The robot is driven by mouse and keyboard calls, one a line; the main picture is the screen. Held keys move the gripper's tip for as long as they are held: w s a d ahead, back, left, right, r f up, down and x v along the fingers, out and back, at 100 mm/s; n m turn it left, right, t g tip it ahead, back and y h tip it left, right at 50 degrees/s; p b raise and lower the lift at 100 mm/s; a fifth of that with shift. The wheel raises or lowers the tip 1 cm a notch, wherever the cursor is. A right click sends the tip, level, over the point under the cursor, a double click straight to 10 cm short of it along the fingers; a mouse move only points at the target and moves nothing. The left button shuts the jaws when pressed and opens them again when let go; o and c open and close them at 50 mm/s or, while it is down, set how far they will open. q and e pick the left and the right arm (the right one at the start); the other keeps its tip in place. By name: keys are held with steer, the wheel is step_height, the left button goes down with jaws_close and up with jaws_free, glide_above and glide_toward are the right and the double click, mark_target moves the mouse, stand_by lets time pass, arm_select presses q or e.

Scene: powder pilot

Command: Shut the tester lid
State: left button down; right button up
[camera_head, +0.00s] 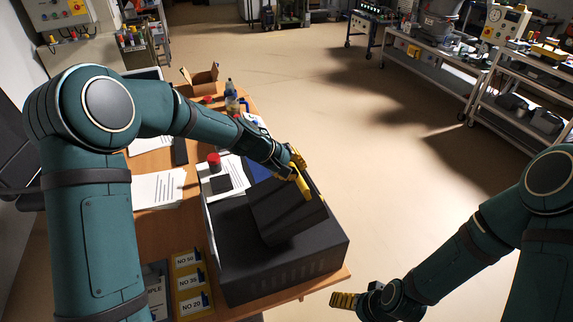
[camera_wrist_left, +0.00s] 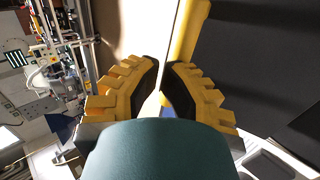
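The tester is a dark box (camera_head: 283,282) on the front right corner of the wooden table. Its dark lid (camera_head: 283,212) stands tilted up, partly open, with a yellow bar (camera_head: 304,187) along its right side. My left gripper (camera_head: 299,160) is at the lid's upper end, by the top of the yellow bar. In the left wrist view its yellow fingers (camera_wrist_left: 168,75) are close together with a narrow gap. The yellow bar (camera_wrist_left: 190,25) runs behind the right finger; whether they touch is unclear. My right gripper (camera_head: 345,300) is low at the right, apart from the tester.
Papers (camera_head: 158,188), a red-capped jar (camera_head: 214,162), a bottle (camera_head: 231,100) and a cardboard box (camera_head: 199,80) are on the table. Labelled NO cards (camera_head: 190,282) lie left of the tester. Open floor (camera_head: 400,180) is to the right; shelved carts stand farther back.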

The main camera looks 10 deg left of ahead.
mark_target(309, 181)
arm_select(q)
steer(key=shift+w+d+f+g+y, duration=0.15)
steer(key=shift+w+d+f+y, duration=0.1)
steer(key=shift+d, duration=0.15)
steer(key=shift+w+d+f+g+y, duration=0.15)
steer(key=shift+d+f, duration=0.1)
steer(key=shift+d, duration=0.15)
steer(key=shift+x, duration=2.05)
steer(key=shift+w+r, duration=0.1)
steer(key=shift+r, duration=0.15)
steer(key=shift+a+r, duration=0.1)
steer(key=shift+r, duration=0.2)
steer(key=r+p, duration=0.1)
steer(key=r, duration=0.2)
steer(key=r+p, duration=0.1)
steer(key=shift+s+a+r+p, duration=0.2)
steer(key=shift+a+p, duration=0.1)
step_height(309, 181, up, 9)
steer(key=s+a, duration=0.1)
steer(key=shift+a+f, duration=0.25)
steer(key=shift+a, duration=0.05)
